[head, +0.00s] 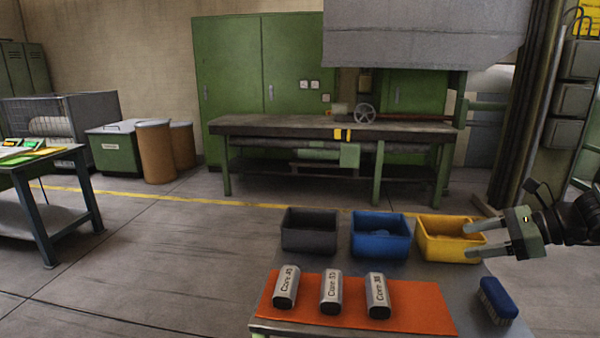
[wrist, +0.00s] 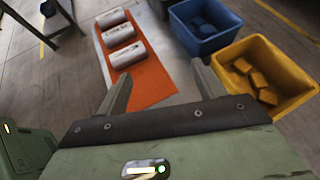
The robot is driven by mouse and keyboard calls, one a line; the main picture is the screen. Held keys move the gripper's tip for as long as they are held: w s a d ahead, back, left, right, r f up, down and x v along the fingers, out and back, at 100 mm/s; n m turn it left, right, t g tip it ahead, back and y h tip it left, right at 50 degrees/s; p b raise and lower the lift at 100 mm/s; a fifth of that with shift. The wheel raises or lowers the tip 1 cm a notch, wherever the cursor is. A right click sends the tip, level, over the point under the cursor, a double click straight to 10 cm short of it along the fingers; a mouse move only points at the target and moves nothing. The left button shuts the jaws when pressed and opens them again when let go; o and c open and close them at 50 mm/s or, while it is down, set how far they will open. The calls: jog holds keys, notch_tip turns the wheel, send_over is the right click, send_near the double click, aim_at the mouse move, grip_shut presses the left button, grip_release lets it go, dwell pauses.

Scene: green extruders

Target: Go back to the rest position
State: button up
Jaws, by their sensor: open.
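My gripper (head: 474,240) is at the right in the head view, its two fingers apart and nothing between them. It is in front of the yellow bin (head: 445,250) in that view and hides part of its right side. In the wrist view my gripper's fingers (wrist: 160,85) are spread, with the orange mat (wrist: 148,83) showing beyond them. Three silver cylinders marked "Core", the left one (head: 285,287), the middle one (head: 331,291) and the right one (head: 377,295), lie in a row on the orange mat (head: 425,308).
A dark grey bin (head: 309,243) and a blue bin (head: 380,248) stand left of the yellow bin. A blue brush (head: 497,297) lies at the table's right edge. Yellow pieces (wrist: 257,83) lie in the yellow bin. A green workbench (head: 290,127) stands behind, across open floor.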

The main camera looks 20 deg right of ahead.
jog(key=s+a+n+g, duration=0.3)
jog(key=a+n+g, duration=0.9)
jog(key=a, duration=1)
jog(key=s+a+n+t+h+p, duration=0.1)
jog(key=s+a+n+t+h, duration=0.1)
jog(key=s+a+n+h, duration=0.5)
jog(key=s+a+n, duration=0.6)
jog(key=a+n, duration=0.2)
jog(key=n, duration=0.7)
jog(key=shift+r+t+h, duration=0.25)
jog(key=shift+t+h, duration=0.05)
jog(key=shift+t, duration=0.1)
